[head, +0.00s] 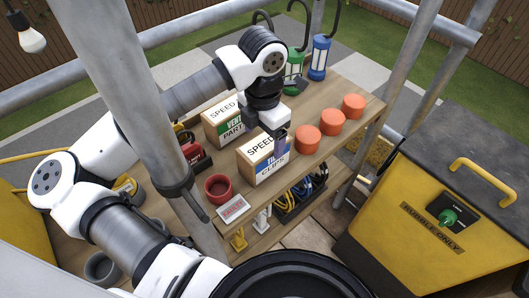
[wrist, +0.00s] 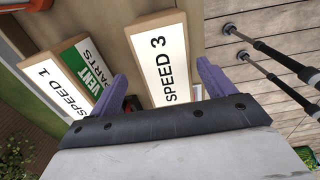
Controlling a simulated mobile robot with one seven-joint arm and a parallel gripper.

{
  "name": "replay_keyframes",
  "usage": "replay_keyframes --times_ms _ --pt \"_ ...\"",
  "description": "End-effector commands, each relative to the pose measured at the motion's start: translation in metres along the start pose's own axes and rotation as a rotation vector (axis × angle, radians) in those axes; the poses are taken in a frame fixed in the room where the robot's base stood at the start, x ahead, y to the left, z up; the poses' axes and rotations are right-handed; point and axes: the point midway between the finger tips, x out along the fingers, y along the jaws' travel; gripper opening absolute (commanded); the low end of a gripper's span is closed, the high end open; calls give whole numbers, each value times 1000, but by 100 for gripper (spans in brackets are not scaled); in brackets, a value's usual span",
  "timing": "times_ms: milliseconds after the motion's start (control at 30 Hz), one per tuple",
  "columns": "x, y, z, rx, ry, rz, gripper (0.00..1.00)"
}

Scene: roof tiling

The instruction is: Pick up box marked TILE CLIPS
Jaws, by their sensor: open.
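The box with a blue label ending in CLIPS (head: 258,168) stands on the wooden bench in the head view; the rest of the label is partly hidden. Its top reads SPEED 3 in the wrist view (wrist: 164,62). My gripper (head: 279,150) is over the box's right part in the head view. In the wrist view my gripper's purple fingers (wrist: 161,76) are open, one on each side of the box top. I cannot tell whether they touch it. The similar VENT PARTS box (head: 222,121), marked SPEED 1 with a green label, stands beside it, to the left (wrist: 65,80).
Orange round pots (head: 307,138) line the bench to the right. A red mug (head: 218,188) and a small sign (head: 233,208) sit in front. Lanterns (head: 319,58) stand behind. A scaffold pole (head: 150,100) rises left of the boxes. A yellow rubble bin (head: 430,215) is at right.

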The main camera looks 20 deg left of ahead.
Motion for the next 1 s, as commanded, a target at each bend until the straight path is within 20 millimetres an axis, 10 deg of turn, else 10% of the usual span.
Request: replay_keyframes --times_ms 667,1000 --pt "50 -7 -2 0 -1 -1 82" --pt "50 -7 -3 0 -1 -1 37"
